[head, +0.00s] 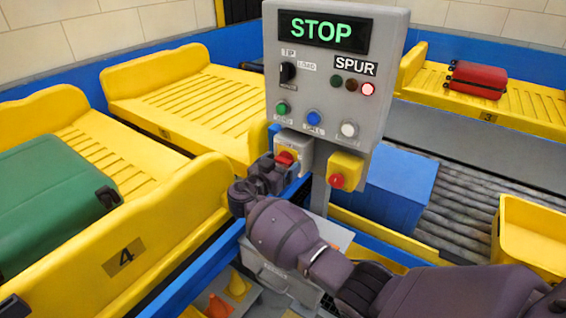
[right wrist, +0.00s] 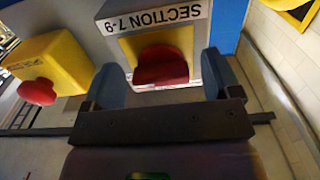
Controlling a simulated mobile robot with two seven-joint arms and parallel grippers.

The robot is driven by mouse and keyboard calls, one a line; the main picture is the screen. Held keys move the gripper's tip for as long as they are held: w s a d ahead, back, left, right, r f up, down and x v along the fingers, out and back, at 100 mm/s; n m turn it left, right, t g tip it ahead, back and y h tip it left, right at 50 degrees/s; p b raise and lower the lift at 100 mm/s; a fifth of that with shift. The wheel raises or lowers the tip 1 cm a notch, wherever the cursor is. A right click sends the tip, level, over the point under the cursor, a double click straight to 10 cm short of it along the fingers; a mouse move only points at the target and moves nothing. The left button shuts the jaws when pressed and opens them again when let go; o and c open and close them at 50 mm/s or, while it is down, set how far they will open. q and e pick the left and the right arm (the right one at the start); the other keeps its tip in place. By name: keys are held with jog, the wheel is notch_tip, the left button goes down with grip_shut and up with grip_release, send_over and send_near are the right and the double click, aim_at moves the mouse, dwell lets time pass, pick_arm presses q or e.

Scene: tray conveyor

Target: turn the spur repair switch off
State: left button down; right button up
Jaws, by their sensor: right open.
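The red knob (head: 286,158) is partly hidden by my gripper in the head view. In the right wrist view the knob (right wrist: 161,66) sits on a yellow face under an upside-down "SECTION 7-9" label. My right gripper (head: 278,172) is open at the box. In the right wrist view its fingers (right wrist: 165,85) stand to either side of the knob, with gaps visible. I cannot tell how deep they reach. My left gripper is not in view.
The grey control panel (head: 330,90) reads "STOP", with its "SPUR" red lamp lit. A yellow box with a red button (head: 337,180) is close beside the switch. Yellow trays stand left, one holding a green suitcase (head: 50,200). A red suitcase (head: 475,80) lies back right.

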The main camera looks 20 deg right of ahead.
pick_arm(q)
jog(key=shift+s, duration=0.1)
pick_arm(e)
jog(key=c, duration=0.9)
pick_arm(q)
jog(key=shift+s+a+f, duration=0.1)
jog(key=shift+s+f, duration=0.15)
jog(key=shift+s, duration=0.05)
